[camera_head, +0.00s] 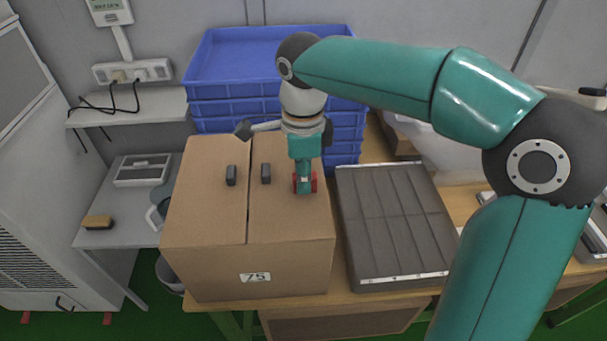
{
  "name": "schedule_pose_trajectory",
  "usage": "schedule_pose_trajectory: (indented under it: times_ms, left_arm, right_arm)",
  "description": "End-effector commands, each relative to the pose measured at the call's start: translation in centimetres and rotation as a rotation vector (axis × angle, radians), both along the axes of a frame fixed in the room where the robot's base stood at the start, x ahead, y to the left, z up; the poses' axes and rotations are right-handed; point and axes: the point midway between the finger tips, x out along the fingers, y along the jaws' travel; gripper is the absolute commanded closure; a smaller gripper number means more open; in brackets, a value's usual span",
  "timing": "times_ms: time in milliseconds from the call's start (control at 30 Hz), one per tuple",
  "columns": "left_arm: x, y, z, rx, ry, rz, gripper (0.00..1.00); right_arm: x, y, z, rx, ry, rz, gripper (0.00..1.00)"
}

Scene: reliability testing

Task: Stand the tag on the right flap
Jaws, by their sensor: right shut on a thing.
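A closed brown carton (205,270) stands on the table, with a left flap (208,210) and a right flap (285,215) that meet at a seam. One small dark upright piece stands on each flap, a left one (231,175) and a right one (266,173). My right gripper (305,184), with red at its tips, points down over the right part of the right flap. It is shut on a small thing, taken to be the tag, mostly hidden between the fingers. I cannot tell whether that thing touches the flap. My left gripper is out of view.
Stacked blue crates (225,65) stand behind the carton. A grey ribbed panel (395,225) lies close to its right. A side table (105,205) at left holds a brush (97,222) and a grey device (143,170). The left flap's front is clear.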

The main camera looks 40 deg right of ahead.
Motion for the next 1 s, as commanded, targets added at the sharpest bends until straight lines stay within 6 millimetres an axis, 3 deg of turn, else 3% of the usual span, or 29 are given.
schedule_pose_trajectory:
  times_ms: [200,233,367,767,1000]
  left_arm:
    - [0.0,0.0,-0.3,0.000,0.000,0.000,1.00]
    - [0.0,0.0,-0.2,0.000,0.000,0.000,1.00]
    - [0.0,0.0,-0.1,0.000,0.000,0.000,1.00]
    - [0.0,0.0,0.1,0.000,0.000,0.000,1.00]
    - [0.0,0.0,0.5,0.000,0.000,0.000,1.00]
  right_arm:
    - [0.0,0.0,-0.3,0.000,0.000,0.001,1.00]
    - [0.0,0.0,-0.2,0.000,0.000,0.001,0.73]
    - [0.0,0.0,-0.2,0.000,0.000,0.001,0.53]
    - [0.1,0.0,0.4,0.000,-0.001,0.001,0.53]
    - [0.1,0.0,4.0,0.000,-0.004,0.000,0.53]
